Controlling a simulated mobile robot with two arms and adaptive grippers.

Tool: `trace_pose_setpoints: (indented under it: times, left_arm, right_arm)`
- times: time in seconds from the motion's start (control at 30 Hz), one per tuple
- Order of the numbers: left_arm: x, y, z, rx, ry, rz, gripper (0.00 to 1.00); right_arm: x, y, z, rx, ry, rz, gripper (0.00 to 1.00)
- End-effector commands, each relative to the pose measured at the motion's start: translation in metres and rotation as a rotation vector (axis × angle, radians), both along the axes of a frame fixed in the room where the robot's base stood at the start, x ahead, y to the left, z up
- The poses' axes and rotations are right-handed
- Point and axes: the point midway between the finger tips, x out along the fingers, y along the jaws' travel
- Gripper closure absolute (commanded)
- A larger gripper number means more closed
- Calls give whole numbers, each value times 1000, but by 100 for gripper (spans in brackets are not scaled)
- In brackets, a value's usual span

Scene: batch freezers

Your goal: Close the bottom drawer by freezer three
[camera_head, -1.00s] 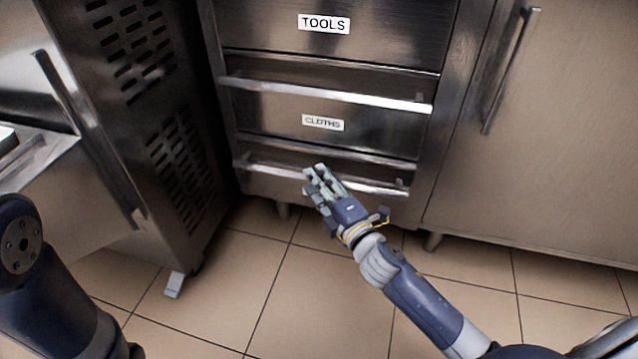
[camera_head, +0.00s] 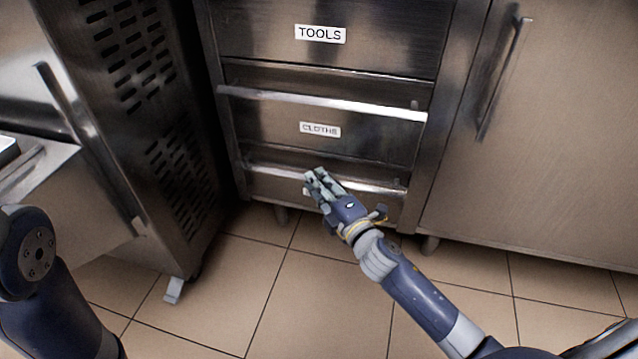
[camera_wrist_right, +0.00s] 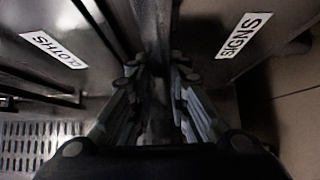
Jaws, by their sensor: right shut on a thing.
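The bottom drawer (camera_head: 275,187) is the lowest front in the steel drawer unit, below the CLOTHS drawer (camera_head: 270,122). Its bar handle (camera_head: 272,171) runs across its top. My right gripper (camera_head: 316,180) is at the middle of this handle and shut on it; the fingers cover part of the drawer front. In the right wrist view the handle (camera_wrist_right: 155,60) passes between the fingers, with the drawer's SIGNS label (camera_wrist_right: 244,34) to the right. How far the drawer stands out is hard to tell. My left gripper is out of view.
The TOOLS drawer (camera_head: 390,35) is at the top. A vented steel machine (camera_head: 150,120) stands close on the left, and a steel cabinet door (camera_head: 560,130) with a vertical handle on the right. Tiled floor (camera_head: 300,300) in front is clear.

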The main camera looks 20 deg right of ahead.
Motion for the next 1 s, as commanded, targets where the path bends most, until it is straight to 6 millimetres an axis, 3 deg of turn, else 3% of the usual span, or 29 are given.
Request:
trace_pose_setpoints:
  times: [0.03,0.1,0.57,1.0]
  left_arm:
    - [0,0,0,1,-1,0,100]
    - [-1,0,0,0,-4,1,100]
    - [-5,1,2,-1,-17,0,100]
    - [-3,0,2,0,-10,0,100]
  right_arm:
    - [3,-5,1,-2,-1,-12,79]
    - [3,-5,2,-2,-1,-12,63]
    - [-5,-4,0,-1,1,-7,63]
    - [-72,-17,-1,0,2,-8,63]
